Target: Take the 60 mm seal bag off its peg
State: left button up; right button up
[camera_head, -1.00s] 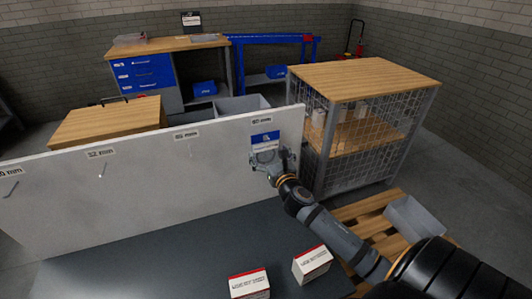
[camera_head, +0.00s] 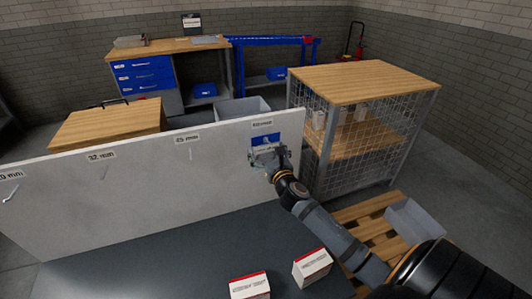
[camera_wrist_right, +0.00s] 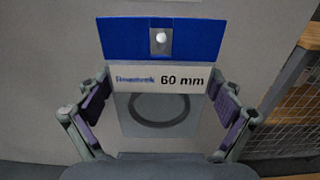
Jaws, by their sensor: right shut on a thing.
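The 60 mm seal bag (camera_wrist_right: 162,78) has a blue header and a clear pouch with a dark ring seal inside. The peg (camera_wrist_right: 161,38) shows as a pale round tip at the hole in the header, so the bag is still on it. In the head view the bag (camera_head: 265,138) is at the right end of the white board, under its label. My right gripper (camera_wrist_right: 160,108) is shut on the bag, with its dark pads at the left and right sides of the pouch; it also shows in the head view (camera_head: 267,157). My left gripper is not in view.
The white board (camera_head: 120,185) carries other size labels with pegs to the left. Two small red-and-white boxes (camera_head: 249,287) lie on the dark table (camera_head: 180,260). A wire-mesh cabinet (camera_head: 365,80) stands just right of the board, with a grey bin (camera_head: 413,218) on a pallet nearby.

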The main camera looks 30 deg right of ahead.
jog(key=shift+r, duration=0.8)
jog(key=v, duration=1.8)
jog(key=shift+f+p, duration=0.35)
jog(key=shift+p, duration=0.05)
jog(key=p+v, duration=0.1)
jog(key=v, duration=0.7)
jog(key=shift+d+f, duration=0.1)
jog(key=shift+d, duration=0.05)
